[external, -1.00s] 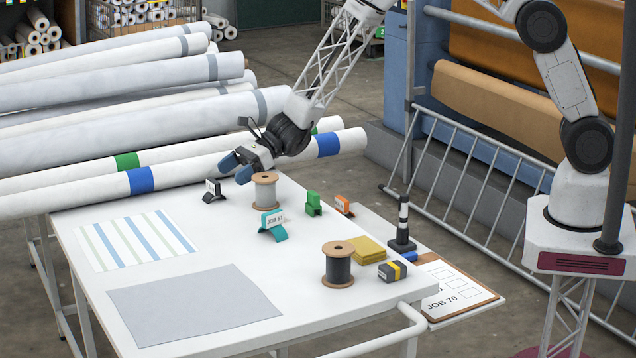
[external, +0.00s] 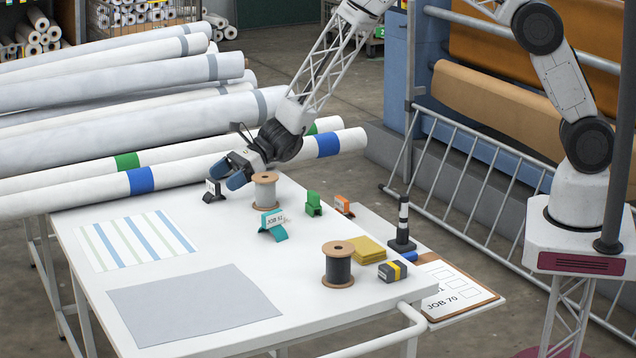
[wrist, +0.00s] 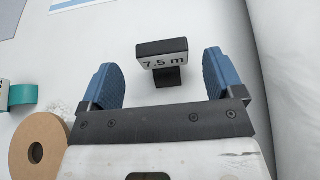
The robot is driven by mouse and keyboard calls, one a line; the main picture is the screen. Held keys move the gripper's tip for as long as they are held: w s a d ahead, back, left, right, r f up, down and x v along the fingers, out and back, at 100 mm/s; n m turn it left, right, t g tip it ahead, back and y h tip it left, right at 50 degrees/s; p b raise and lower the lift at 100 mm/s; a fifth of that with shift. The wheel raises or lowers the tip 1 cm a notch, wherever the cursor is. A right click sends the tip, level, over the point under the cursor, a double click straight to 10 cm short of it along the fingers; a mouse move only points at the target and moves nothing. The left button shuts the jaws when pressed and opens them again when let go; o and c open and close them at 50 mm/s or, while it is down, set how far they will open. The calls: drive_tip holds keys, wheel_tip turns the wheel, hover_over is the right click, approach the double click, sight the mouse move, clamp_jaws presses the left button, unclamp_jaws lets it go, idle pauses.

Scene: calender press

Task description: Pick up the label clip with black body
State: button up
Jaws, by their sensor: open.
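The label clip with black body (external: 211,191) stands on the far part of the white table, close to the rolls. In the wrist view the black clip (wrist: 164,76) shows its white label reading "7.5 m". It lies between the lines of the two blue fingers, a little beyond their tips. My gripper (external: 226,176) is open and empty, low over the table just right of the clip in the external view. In the wrist view my gripper (wrist: 164,75) has its fingers spread on either side of the clip. I cannot tell whether a finger touches it.
A wooden spool with light thread (external: 265,190) stands close beside my gripper. A teal clip (external: 272,226), a green clip (external: 313,204) and an orange clip (external: 343,206) stand nearby. A long white roll (external: 80,194) lies just behind the black clip. The striped sheet (external: 135,240) lies flat.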

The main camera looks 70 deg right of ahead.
sight(213, 194)
drive_tip(key=shift+x, duration=2.55)
drive_tip(key=shift+d+f, duration=0.1)
drive_tip(key=c, duration=1)
wheel_tip(213, 194, up, 10)
